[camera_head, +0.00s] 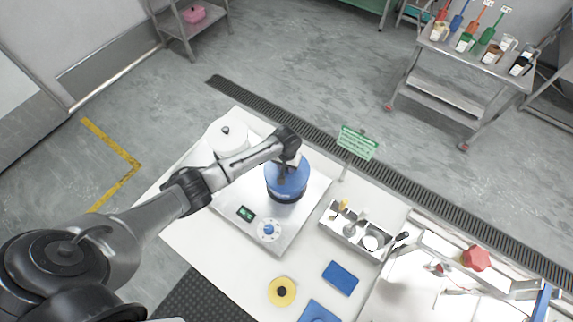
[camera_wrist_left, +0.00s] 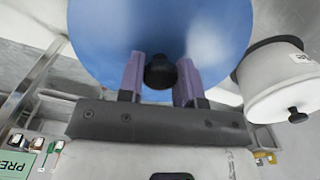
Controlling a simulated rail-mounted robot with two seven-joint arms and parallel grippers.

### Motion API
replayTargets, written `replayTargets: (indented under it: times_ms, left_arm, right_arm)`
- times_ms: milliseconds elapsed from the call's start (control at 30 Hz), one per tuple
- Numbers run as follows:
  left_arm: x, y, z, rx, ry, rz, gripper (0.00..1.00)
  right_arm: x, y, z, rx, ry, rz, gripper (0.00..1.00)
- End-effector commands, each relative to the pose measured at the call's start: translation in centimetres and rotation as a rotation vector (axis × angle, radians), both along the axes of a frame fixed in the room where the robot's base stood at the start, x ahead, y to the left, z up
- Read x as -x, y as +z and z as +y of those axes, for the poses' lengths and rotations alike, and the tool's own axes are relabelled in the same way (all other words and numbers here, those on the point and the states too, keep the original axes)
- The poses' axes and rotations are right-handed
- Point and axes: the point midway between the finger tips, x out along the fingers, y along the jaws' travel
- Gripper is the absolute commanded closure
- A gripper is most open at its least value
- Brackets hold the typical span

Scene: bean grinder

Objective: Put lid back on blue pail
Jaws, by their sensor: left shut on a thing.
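The blue pail (camera_head: 285,195) stands on the silver scale plate in the head view. My left gripper (camera_head: 288,172) reaches down over its top. In the left wrist view, the fingers of my left gripper (camera_wrist_left: 160,80) are closed on the black knob (camera_wrist_left: 160,71) of the blue lid (camera_wrist_left: 210,30). The lid is over the pail's top; I cannot tell whether it rests fully on the rim or sits slightly above it. The arm and gripper hide part of the lid in the head view. My right gripper is not in view.
A white lidded pail (camera_head: 226,143) stands left of the blue pail. The scale (camera_head: 262,232) has a display and dial in front. A yellow lid (camera_head: 274,297), a blue cloth (camera_head: 340,278) and a metal tray (camera_head: 345,232) of small items lie nearby. A green sign (camera_head: 357,143) stands behind.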

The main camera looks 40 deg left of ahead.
Motion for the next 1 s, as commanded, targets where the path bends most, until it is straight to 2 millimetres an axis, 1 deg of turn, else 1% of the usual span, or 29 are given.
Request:
replayTargets:
  times_ms: [267,633,1000]
  left_arm:
    - [-0.01,0.03,0.01,0.000,0.000,0.000,0.92]
    - [0.02,0.04,0.02,0.000,-0.001,0.001,0.92]
    - [0.00,-0.04,0.03,0.000,-0.001,0.000,0.92]
  right_arm:
    - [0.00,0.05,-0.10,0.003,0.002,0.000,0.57]
    - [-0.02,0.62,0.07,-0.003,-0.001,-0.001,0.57]
    - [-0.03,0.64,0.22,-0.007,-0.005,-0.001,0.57]
